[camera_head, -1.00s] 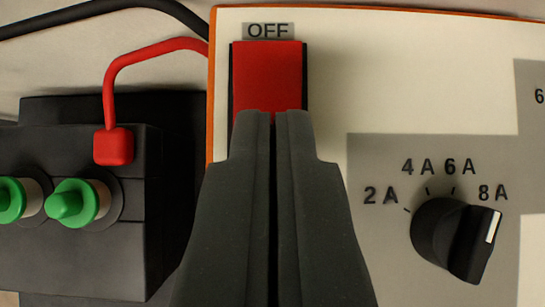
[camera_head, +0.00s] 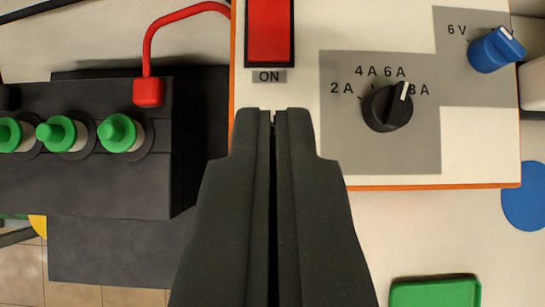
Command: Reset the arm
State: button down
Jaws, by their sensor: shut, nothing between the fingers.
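My gripper (camera_head: 272,115) is shut and empty in the lower middle of the view. Its tips overlap the white charger panel (camera_head: 290,120) just below the red rocker switch (camera_head: 270,30) and its ON label (camera_head: 269,76). I cannot tell whether the tips touch the panel. The switch's upper part is cut off by the frame. A black current knob (camera_head: 387,108) points up and right, near the 8A mark.
A black battery (camera_head: 90,180) with green caps (camera_head: 120,132) and a red clamp and cable (camera_head: 148,92) stands at left. A blue knob (camera_head: 497,49) is at upper right. A blue round thing (camera_head: 526,195) and a green tray (camera_head: 435,292) lie at lower right.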

jog(key=shift+r, duration=0.1)
jog(key=s+a+r+t, duration=0.2)
jog(key=s+a+r, duration=0.2)
jog(key=r, duration=0.8)
jog(key=s+a+r+t, duration=0.2)
jog(key=s+a+r, duration=0.2)
jog(key=r, duration=0.8)
jog(key=s+a+r+t, duration=0.3)
jog(key=s+a+r, duration=0.1)
jog(key=r, duration=0.8)
jog(key=shift+a+r, duration=0.4)
jog(key=shift+a, duration=0.1)
